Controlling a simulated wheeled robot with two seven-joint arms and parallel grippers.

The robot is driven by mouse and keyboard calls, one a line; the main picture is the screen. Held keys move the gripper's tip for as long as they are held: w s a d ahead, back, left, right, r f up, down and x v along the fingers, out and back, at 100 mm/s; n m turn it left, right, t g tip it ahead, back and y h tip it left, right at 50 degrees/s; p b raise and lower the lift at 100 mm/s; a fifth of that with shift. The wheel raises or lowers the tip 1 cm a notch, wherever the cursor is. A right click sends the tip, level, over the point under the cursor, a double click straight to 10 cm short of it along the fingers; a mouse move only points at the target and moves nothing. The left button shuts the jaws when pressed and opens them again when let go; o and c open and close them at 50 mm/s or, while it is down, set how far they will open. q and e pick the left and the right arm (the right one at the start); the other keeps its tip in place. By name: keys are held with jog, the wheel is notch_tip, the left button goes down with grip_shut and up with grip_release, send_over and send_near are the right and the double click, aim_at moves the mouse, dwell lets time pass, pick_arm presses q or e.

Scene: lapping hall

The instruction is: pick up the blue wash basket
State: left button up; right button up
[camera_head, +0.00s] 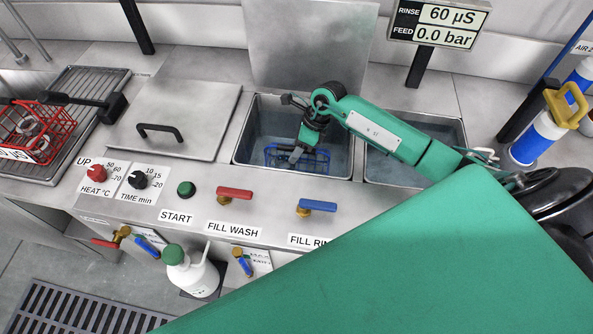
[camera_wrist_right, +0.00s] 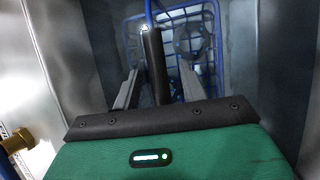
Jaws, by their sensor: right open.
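The blue wash basket (camera_head: 315,162) sits down in the left tank (camera_head: 262,125) of the bench. In the right wrist view the blue wire basket (camera_wrist_right: 190,20) lies beyond the fingers, with round shapes in it that are too dim to tell. Its upright black handle grip (camera_wrist_right: 155,65) stands between my two finger pads. My right gripper (camera_head: 294,156) reaches into the tank over the basket; in the wrist view the right gripper (camera_wrist_right: 160,88) is open, with gaps on both sides of the grip. The left gripper is not in view.
The metal tank walls are close around my right gripper. A second tank (camera_head: 400,172) adjoins on the right. A closed lid (camera_head: 185,105) with a black handle lies left. A red basket (camera_head: 62,125) stands on a rack at far left. Knobs and levers line the front panel.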

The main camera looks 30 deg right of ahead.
jog(key=shift+f+b, duration=0.3)
jog(key=shift+b, duration=0.05)
dwell(0.5)
grip_shut()
